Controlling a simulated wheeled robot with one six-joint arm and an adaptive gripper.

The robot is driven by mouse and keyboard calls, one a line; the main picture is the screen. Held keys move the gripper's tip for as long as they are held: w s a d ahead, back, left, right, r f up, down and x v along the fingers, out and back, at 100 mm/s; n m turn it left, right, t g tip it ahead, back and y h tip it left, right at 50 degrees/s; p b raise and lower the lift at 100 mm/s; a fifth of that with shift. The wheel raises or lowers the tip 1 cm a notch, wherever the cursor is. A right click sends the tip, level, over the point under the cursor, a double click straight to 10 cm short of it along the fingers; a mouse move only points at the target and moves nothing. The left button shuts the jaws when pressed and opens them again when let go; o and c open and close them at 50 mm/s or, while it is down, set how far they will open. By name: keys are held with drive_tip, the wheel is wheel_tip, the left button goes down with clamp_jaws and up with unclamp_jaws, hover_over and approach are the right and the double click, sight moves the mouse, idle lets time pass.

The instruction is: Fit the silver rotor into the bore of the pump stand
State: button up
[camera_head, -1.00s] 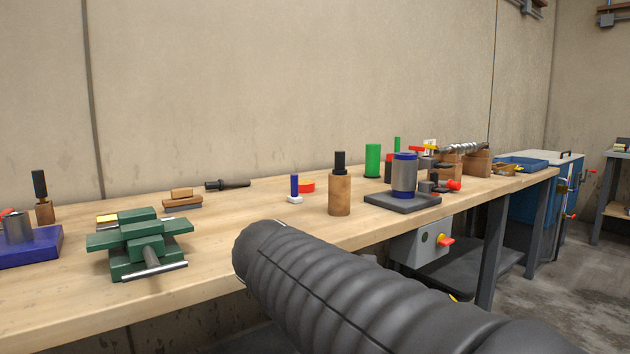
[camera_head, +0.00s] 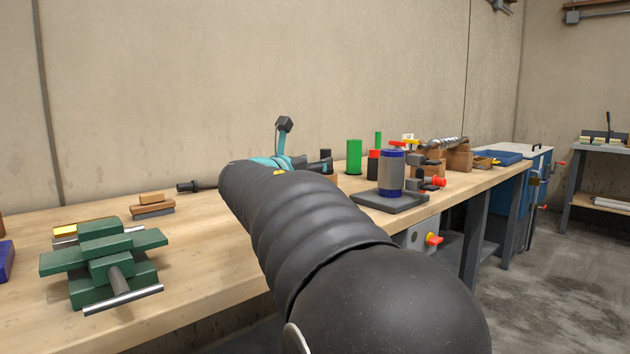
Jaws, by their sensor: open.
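The silver rotor (camera_head: 445,143), a twisted metal screw, lies across wooden blocks at the back right of the bench. The pump stand is a silver cylinder with blue bands (camera_head: 391,172) upright on a dark grey plate (camera_head: 388,203). Its bore opening cannot be seen from this angle. My gripper (camera_head: 296,148) shows partly beyond my ribbed black arm, with teal parts and a dark finger sticking up. It is open, left of the pump stand and apart from it and the rotor.
A green vise (camera_head: 105,262) stands at the front left. Red-handled fittings (camera_head: 438,182) sit right of the stand. A blue tray (camera_head: 497,157) lies at the far right end.

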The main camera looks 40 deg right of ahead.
drive_tip(key=shift+w+f+p+x, duration=0.1)
drive_tip(key=shift+w+p+x, duration=0.1)
drive_tip(key=shift+x, duration=1.65)
drive_tip(key=shift+w+f+p+x, duration=0.15)
drive_tip(key=shift+w+p+x, duration=0.05)
drive_tip(key=shift+x, duration=1.65)
drive_tip(key=shift+a, duration=0.2)
clamp_jaws()
